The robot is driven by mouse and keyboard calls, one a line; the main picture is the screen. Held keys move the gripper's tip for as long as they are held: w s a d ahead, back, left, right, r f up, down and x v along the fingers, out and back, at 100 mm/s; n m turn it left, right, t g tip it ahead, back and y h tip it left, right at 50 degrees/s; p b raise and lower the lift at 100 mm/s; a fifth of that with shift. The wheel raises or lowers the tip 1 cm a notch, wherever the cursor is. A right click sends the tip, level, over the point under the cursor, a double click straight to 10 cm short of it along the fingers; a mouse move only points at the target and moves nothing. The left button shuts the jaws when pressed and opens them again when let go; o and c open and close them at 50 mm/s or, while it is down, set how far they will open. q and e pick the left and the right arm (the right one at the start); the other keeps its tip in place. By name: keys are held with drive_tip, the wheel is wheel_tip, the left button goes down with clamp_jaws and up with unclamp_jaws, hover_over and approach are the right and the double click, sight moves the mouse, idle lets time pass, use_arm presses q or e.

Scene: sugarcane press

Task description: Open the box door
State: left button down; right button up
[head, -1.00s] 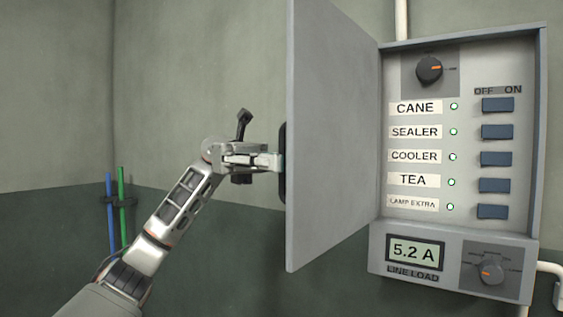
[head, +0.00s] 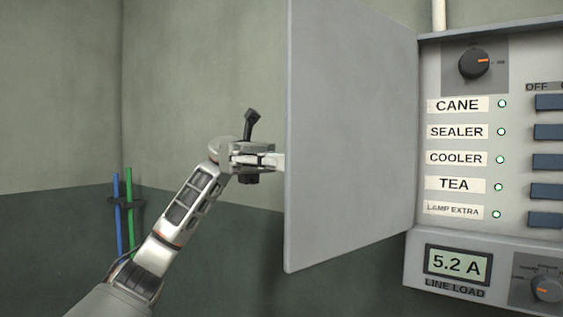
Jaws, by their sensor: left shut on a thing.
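The box door (head: 350,140) is a grey panel, swung open on its hinge at the left side of the grey electrical box (head: 425,130). My left gripper (head: 278,161) is at the door's free left edge, its fingertips hidden behind the panel. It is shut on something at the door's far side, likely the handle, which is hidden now. The box interior shows labelled rows CANE, SEALER, COOLER, TEA and LAMP EXTRA, with lit indicators and blue switches (head: 547,132). My right gripper is not in view.
Below the switches is a display (head: 458,263) reading 5.2 A. A dial (head: 474,62) is at the box's top. Blue (head: 117,215) and green (head: 130,215) pipes run along the wall at left. The space between them and the door holds only my arm.

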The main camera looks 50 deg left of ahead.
use_arm(q)
drive_tip(key=shift+w+a, duration=0.1)
drive_tip(key=shift+w, duration=0.25)
drive_tip(key=c, duration=2.1)
unclamp_jaws()
drive_tip(key=shift+w, duration=0.15)
drive_tip(key=shift+d, duration=0.2)
drive_tip(key=w+a, duration=0.1)
drive_tip(key=a, duration=1.1)
drive_tip(key=shift+w, duration=0.1)
